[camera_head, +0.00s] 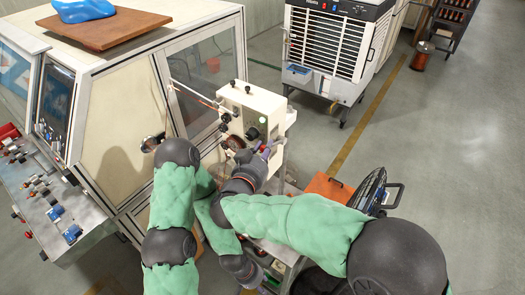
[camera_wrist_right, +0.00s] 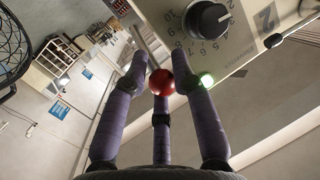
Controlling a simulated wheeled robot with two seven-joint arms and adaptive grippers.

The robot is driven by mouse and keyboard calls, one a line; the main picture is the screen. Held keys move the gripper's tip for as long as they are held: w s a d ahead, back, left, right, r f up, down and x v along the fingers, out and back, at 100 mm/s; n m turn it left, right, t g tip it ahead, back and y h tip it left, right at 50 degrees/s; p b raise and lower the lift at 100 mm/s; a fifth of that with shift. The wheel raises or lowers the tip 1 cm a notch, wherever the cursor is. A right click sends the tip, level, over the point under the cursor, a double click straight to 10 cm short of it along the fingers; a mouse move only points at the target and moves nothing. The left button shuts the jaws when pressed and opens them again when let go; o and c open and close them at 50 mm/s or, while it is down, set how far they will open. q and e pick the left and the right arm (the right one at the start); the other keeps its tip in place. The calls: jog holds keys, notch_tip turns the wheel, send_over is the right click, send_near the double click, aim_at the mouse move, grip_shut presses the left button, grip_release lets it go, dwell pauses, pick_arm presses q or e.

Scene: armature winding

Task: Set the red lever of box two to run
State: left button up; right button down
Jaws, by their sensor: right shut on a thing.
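Box two (camera_wrist_right: 240,25), cream with a black dial and a large "2", fills the upper right of the right wrist view. The control box also shows in the head view (camera_head: 243,100). The red lever's ball (camera_wrist_right: 162,82) sits among the three purple fingers of my right gripper (camera_wrist_right: 168,76), which is shut on it. The lever's thin metal rod (camera_wrist_right: 148,45) runs up and left from the ball. In the head view my right gripper (camera_head: 266,150) is at the box's lower front and hides the lever. My left gripper (camera_head: 262,287) is low down, its fingers barely visible.
A white-framed machine cabinet (camera_head: 120,125) stands left of the box, with a switch panel (camera_head: 45,195) at its side. A cooler unit (camera_head: 325,50) stands behind. An orange-topped thing (camera_head: 328,187) is right of my gripper. Open floor (camera_head: 440,130) lies right.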

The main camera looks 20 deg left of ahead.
jog(key=shift+w+r, duration=0.2)
jog(key=shift+r, duration=0.55)
jog(key=c, duration=1.1)
grip_release()
jog(key=shift+o, duration=0.2)
jog(key=shift+f, duration=0.15)
jog(key=shift+w+d+f, duration=0.1)
jog(key=shift+d+f, duration=0.05)
jog(key=shift+f, duration=0.05)
jog(key=shift+f, duration=0.1)
notch_tip(320, 180, up, 10)
jog(key=shift+f, duration=0.2)
jog(key=shift+r, duration=0.3)
jog(key=shift+f, duration=0.1)
